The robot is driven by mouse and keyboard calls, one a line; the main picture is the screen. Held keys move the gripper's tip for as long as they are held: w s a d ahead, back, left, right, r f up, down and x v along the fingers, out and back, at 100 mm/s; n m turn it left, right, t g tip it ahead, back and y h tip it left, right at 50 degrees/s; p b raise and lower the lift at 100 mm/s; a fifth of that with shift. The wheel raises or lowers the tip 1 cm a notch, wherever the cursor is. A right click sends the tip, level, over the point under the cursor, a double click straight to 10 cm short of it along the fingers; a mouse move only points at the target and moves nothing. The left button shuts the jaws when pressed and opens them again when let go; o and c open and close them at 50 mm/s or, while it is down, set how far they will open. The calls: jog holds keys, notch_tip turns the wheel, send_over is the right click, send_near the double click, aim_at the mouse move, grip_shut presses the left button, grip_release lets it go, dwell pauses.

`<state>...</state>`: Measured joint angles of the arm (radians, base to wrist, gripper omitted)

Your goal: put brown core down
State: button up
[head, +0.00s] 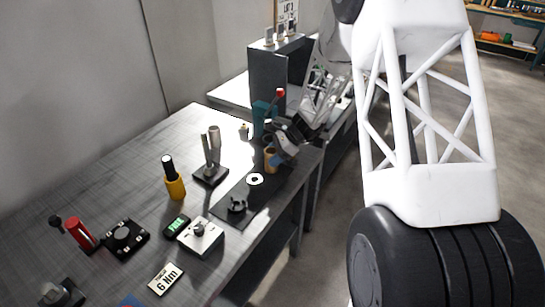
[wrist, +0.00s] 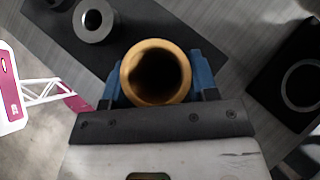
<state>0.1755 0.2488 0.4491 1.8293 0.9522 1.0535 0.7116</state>
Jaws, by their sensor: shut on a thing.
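The brown core (wrist: 129,80) is a hollow tan tube. In the wrist view I look into its open end, between the blue fingers of my gripper (wrist: 157,78). My gripper is shut on it. In the head view the core (head: 270,160) shows below my gripper (head: 274,150), roughly upright, near the bench's right edge. I cannot tell whether its lower end touches the bench. A dark mat (head: 222,199) lies in front of it, with a pale ring-shaped roll (head: 255,179) close by. That roll seems to be the grey ring (wrist: 79,29) in the wrist view.
A black part (head: 237,207) sits on the mat. A black square with a circle outline (wrist: 267,92) lies right in the wrist view. Bare bench (head: 130,190) shows left.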

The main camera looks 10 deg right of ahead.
jog(key=shift+f, duration=0.2)
jog(key=o, duration=0.8)
jog(key=shift+c, duration=0.2)
jog(key=shift+r, duration=0.15)
jog(key=v, duration=1.2)
